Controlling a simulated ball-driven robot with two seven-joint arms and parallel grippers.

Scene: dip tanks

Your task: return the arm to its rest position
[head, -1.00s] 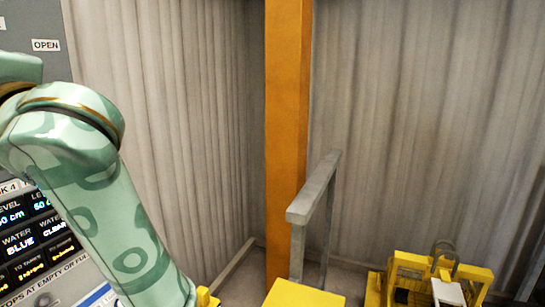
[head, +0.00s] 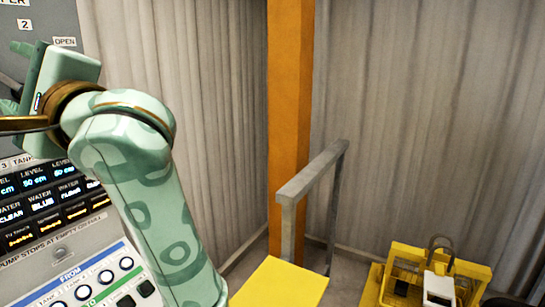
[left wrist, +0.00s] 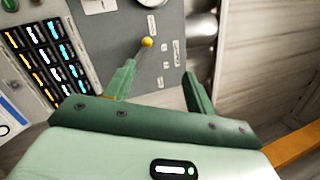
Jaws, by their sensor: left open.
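My left arm comes in from the left in the head view, bent at the wrist. My left gripper (head: 14,78) is at the left edge of that view, in front of the control panel (head: 105,245), and partly cut off. In the left wrist view the two green fingers of the gripper (left wrist: 161,78) are apart with nothing held between them. A lever with a yellow knob (left wrist: 147,43) shows beyond the fingers, on the grey panel face; I cannot tell how far off it is. My right gripper is not in view.
An orange post (head: 289,130) stands in the wall corner. A grey rail (head: 312,175) and a yellow block (head: 280,285) are right of my arm. A yellow frame with a padlock-like shackle (head: 440,262) is at the lower right. Pale corrugated walls (head: 430,110) close the back.

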